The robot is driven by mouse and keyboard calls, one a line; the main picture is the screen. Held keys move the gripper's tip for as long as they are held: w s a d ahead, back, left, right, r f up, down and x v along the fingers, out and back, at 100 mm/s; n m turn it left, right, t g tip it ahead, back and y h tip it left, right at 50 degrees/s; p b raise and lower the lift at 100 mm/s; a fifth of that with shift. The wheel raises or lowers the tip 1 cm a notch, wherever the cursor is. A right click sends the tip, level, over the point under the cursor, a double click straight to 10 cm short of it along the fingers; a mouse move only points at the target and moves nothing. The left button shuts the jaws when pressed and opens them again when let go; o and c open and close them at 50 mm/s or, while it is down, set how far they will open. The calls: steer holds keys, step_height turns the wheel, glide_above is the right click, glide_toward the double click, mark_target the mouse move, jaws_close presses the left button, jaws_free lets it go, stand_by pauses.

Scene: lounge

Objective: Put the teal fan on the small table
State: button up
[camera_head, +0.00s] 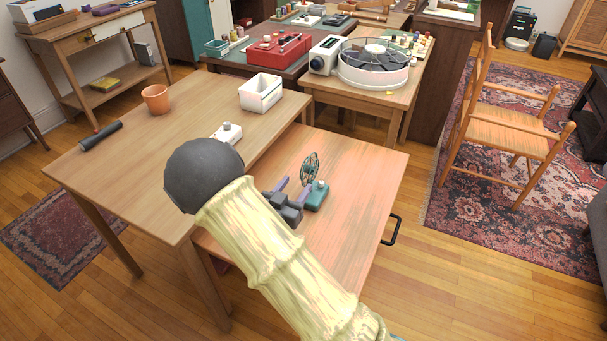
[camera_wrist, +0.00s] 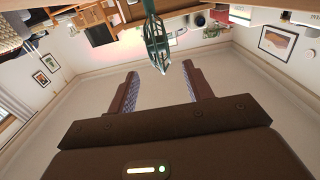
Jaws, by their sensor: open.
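The teal fan (camera_head: 317,196) stands upright on the pale orange-brown wooden top of the small table (camera_head: 362,222), its round cage above a small base. My gripper (camera_head: 294,188) is open and empty, low over the same top, just left of the fan with its fingers pointing toward it. In the wrist view, which appears upside down, the fan (camera_wrist: 157,42) hangs from the top edge, beyond and roughly between the two spread fingertips (camera_wrist: 160,74). I see no finger touching the fan.
A larger wooden table (camera_head: 180,130) adjoins on the left, with an orange pot (camera_head: 155,98), a white bin (camera_head: 261,92) and a dark cylinder (camera_head: 101,136). A black handle (camera_head: 392,230) juts from the small table's right side. Its front and right top is bare. A wooden chair (camera_head: 505,130) stands right.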

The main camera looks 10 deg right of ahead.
steer(key=v, duration=0.2)
steer(key=shift+s+a, duration=0.15)
steer(key=shift+s, duration=0.1)
steer(key=shift+w, duration=0.1)
steer(key=g+y, duration=0.1)
steer(key=w+d+y, duration=0.1)
steer(key=shift+w+d+f+g+y, duration=0.2)
steer(key=shift+f+g+y, duration=0.2)
steer(key=s+d+r+n+g+y, duration=0.1)
steer(key=s+d+n+g+y, duration=0.1)
steer(key=s, duration=0.4)
steer(key=s+d+r+n+g+y, duration=0.2)
steer(key=s+g+y, duration=0.1)
steer(key=s, duration=0.4)
steer(key=s+d+r+n+g+y, duration=0.1)
steer(key=s+d+n+g+y, duration=0.1)
steer(key=s+g, duration=0.3)
steer(key=shift+s+d+r+n+y, duration=0.25)
steer(key=shift+s+d+n+y, duration=0.25)
steer(key=shift+s, duration=0.5)
